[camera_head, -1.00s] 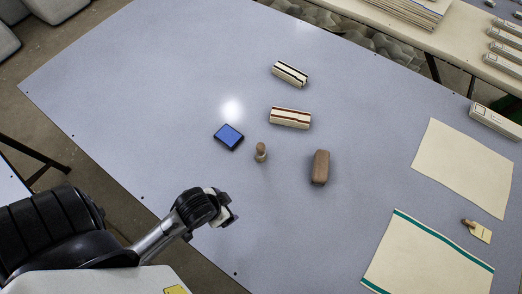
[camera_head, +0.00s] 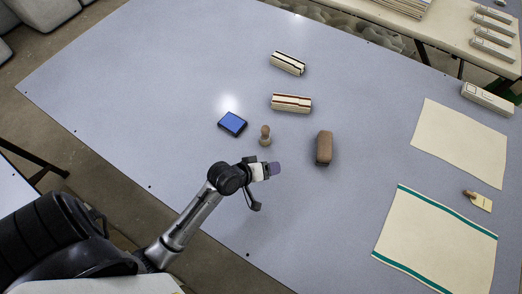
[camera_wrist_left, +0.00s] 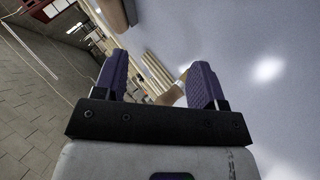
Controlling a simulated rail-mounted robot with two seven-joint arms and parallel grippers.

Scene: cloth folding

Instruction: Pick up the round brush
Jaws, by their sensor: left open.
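The round brush (camera_head: 265,136), a small brown knob on a paler base, stands upright on the grey-blue table near the blue pad. My left gripper (camera_head: 274,168) is in front of it, nearer my body and slightly to its right, apart from it and holding nothing. In the left wrist view the purple fingers (camera_wrist_left: 158,80) are spread. A tan shape (camera_wrist_left: 171,97) shows between them near the right finger; I cannot tell for sure whether it is the brush. My right gripper is in neither view.
A blue pad (camera_head: 232,124) lies left of the brush. A brown block (camera_head: 324,148) is to its right, and two cream striped blocks (camera_head: 291,103) (camera_head: 288,63) lie behind. Cream cloths (camera_head: 460,143) (camera_head: 435,240) cover the right side. The table's left part is clear.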

